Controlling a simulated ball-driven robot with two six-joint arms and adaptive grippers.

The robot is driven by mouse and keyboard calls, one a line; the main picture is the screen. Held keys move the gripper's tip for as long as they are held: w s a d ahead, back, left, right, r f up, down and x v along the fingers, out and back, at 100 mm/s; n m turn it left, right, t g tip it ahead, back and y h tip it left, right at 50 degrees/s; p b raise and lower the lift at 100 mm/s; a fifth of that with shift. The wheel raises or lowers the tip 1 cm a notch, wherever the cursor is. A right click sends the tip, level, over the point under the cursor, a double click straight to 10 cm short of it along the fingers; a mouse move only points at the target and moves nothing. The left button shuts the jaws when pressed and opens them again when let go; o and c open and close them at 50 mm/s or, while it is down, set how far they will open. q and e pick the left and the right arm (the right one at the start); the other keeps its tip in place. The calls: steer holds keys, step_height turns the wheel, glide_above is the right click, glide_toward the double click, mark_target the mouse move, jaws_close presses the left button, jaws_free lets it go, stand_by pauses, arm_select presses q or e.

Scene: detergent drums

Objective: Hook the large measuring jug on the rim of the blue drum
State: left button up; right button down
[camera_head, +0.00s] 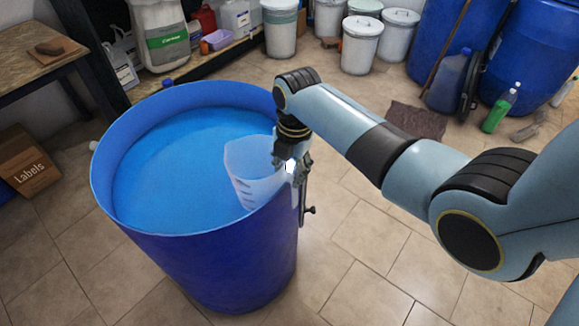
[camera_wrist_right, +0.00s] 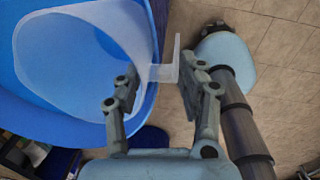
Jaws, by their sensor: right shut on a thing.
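The blue drum (camera_head: 200,265) stands open on the tiled floor, with bright blue liquid (camera_head: 165,165) inside. The translucent large measuring jug (camera_head: 245,165) is inside the drum's right rim, its mouth up and slightly tilted. It also shows at the left in the right wrist view (camera_wrist_right: 65,60). My right gripper (camera_head: 290,167) is at the drum's right rim, shut on the jug's handle (camera_wrist_right: 172,62), which lies between its fingers. The handle reaches out past the rim. I cannot tell whether it rests on the rim. My left gripper is out of view.
White lidded buckets (camera_head: 361,48) and large blue drums (camera_head: 527,60) stand at the back. A green bottle (camera_head: 500,112) and a brown mat (camera_head: 416,122) are on the floor. Floor right of the drum is clear.

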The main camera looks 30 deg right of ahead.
stand_by(0.4)
steer(key=c, duration=0.7)
jaws_free()
steer(key=shift+r, duration=0.1)
step_height(320, 180, up, 12)
steer(key=shift+s+d, duration=0.2)
steer(key=shift+s, duration=0.25)
